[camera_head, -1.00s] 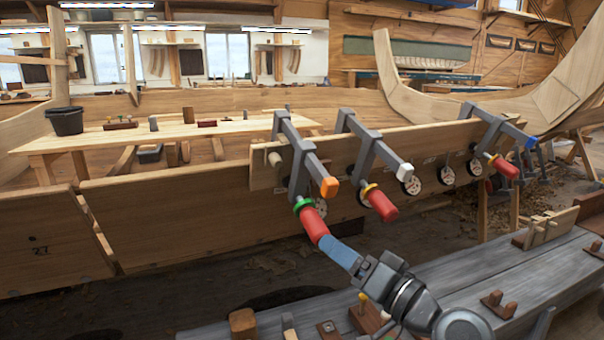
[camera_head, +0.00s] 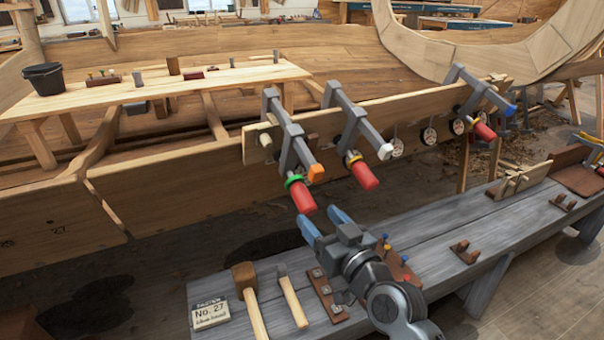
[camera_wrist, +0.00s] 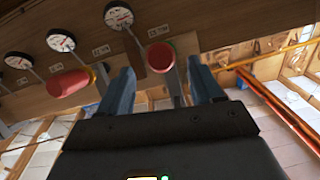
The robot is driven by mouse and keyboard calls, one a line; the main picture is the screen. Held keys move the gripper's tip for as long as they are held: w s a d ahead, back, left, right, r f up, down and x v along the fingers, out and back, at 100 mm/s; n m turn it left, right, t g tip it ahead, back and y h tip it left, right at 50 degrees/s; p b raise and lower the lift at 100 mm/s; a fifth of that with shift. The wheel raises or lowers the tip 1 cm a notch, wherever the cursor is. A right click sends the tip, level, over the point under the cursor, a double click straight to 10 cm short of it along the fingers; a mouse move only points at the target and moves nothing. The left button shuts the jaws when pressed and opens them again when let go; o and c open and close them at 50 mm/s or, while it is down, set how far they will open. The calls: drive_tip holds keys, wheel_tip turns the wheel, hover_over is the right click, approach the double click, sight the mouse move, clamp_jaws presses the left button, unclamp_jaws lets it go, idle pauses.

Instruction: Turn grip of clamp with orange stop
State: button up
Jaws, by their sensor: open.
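The clamp with the orange stop (camera_head: 315,172) is the leftmost of three grey clamps on the plank. Its red grip (camera_head: 303,198) has a green collar (camera_head: 292,180) and hangs below the plank's lower edge. My gripper (camera_head: 325,228) is open, with blue fingers, just below and to the right of that grip, and apart from it in the head view. In the wrist view my gripper (camera_wrist: 160,88) has its fingers spread, and a red grip (camera_wrist: 161,54) shows between and beyond their tips. Nothing is held between the fingers.
The clamp with the white stop (camera_head: 385,151) and its red grip (camera_head: 363,174) stand close to the right. The blue-stop clamp (camera_head: 509,109) is farther right. A grey bench (camera_head: 430,240) below holds a mallet (camera_head: 246,280), hammer and sign (camera_head: 210,313).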

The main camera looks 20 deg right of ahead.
sight(302, 200)
drive_tip(key=shift+a+r+n, duration=0.15)
drive_tip(key=shift+r+n, duration=0.05)
drive_tip(key=shift+n, duration=0.2)
drive_tip(key=shift+w, duration=0.35)
drive_tip(key=shift+w+a+p, duration=0.2)
drive_tip(key=shift+w+p, duration=0.1)
drive_tip(key=shift+w, duration=1.45)
drive_tip(key=shift+w+a+p, duration=0.15)
drive_tip(key=shift+w+p, duration=0.1)
drive_tip(key=shift+w, duration=1.5)
drive_tip(key=shift+c, duration=0.4)
drive_tip(key=shift+f, duration=0.15)
drive_tip(key=c, duration=0.9)
